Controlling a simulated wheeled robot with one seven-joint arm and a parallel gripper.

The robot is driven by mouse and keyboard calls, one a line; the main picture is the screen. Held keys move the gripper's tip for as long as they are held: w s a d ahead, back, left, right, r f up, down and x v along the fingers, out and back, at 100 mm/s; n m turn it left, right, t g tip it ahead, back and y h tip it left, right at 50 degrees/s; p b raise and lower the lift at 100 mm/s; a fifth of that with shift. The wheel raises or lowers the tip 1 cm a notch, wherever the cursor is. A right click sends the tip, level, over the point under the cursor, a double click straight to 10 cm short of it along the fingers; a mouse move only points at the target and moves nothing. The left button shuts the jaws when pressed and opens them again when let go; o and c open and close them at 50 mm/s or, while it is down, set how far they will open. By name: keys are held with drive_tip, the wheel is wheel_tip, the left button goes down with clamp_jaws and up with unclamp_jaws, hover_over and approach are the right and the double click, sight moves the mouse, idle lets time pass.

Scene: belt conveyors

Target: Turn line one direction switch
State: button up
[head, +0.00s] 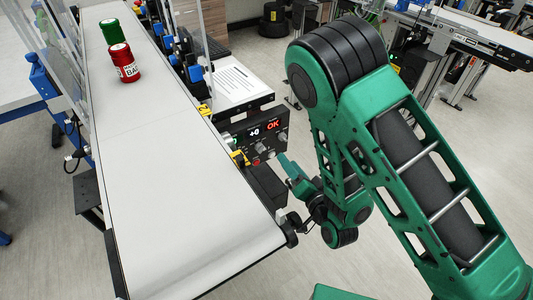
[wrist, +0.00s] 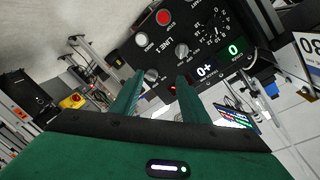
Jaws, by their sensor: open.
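The line one control panel (head: 255,138) is on the right side of the conveyor, with lit displays facing me. In the wrist view the panel (wrist: 192,30) appears upside down, with a "LINE 1" label, a red button (wrist: 163,17), a white button (wrist: 141,39) and two grey knobs. One knob (wrist: 181,49) is beyond my fingertips; the other knob (wrist: 151,75) shows between them. I cannot read which knob is the direction switch. My gripper (wrist: 160,77) is open and empty, its fingers pointing at the panel. Contact cannot be told. In the head view my gripper (head: 281,160) is beside the panel.
The belt (head: 165,180) carries a green can (head: 111,31) and a red can (head: 124,62) at its far end. A printed sheet (head: 235,82) lies behind the panel. A yellow box with a red button (wrist: 72,101) shows at left in the wrist view.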

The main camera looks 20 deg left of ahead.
drive_tip(key=y, duration=0.1)
approach(262, 151)
drive_tip(key=shift+m+t, duration=0.3)
drive_tip(key=shift+m, duration=0.1)
drive_tip(key=x, duration=0.8)
drive_tip(key=shift+w+a+f, duration=0.1)
drive_tip(key=shift+w+a, duration=0.1)
drive_tip(key=shift+a, duration=0.05)
clamp_jaws()
drive_tip(key=shift+d, duration=0.1)
